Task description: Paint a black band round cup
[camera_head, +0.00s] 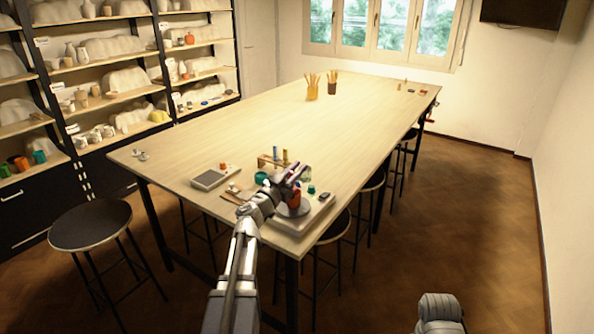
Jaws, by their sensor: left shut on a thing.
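An orange-brown cup (294,201) stands on a round grey turntable (288,212) at the table's near right corner. My left gripper (298,172) is just above and beside the cup. It is shut on a small, thin thing, probably a brush; the gripper hides most of it. I cannot tell whether its tip touches the cup. No black band can be made out on the cup at this size. My right gripper is out of view; only a grey part of my right arm (440,308) shows at the bottom.
A wooden rack with small tubes (272,160), a green pot (261,178), a small green jar (311,189) and a grey device (210,178) are near the cup. Two brush holders (312,91) stand farther back. Most of the long table (220,120) is clear. Stools (90,224) surround it.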

